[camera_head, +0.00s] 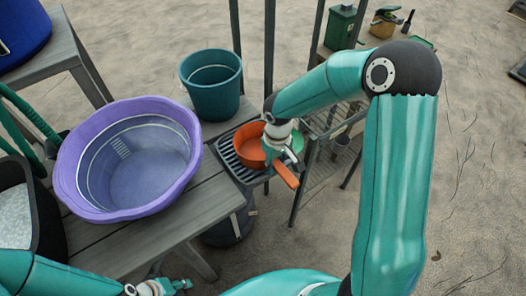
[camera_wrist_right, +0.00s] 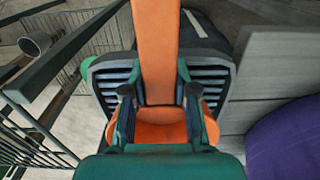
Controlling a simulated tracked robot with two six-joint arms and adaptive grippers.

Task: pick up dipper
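The dipper (camera_head: 250,146) is orange, with a round bowl and a straight handle. It sits on a dark slatted stand beyond the table's right end, and its handle points toward the lower right. My right gripper (camera_head: 275,158) is down at the dipper and hides part of it. In the right wrist view, the open fingers of this gripper (camera_wrist_right: 159,95) lie on either side of the orange handle (camera_wrist_right: 156,45), with the bowl (camera_wrist_right: 160,133) below. My left gripper (camera_head: 170,288) is at the bottom edge, partly cut off; its finger opening is unclear.
A purple basin (camera_head: 75,165) stands on the grey wooden table (camera_head: 205,215). A teal bucket (camera_head: 212,100) stands behind it, close to the slatted stand (camera_head: 227,158). A metal rack (camera_head: 325,175) is right of the dipper. A black container with pale contents (camera_head: 15,215) is at left. Sandy ground at right is open.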

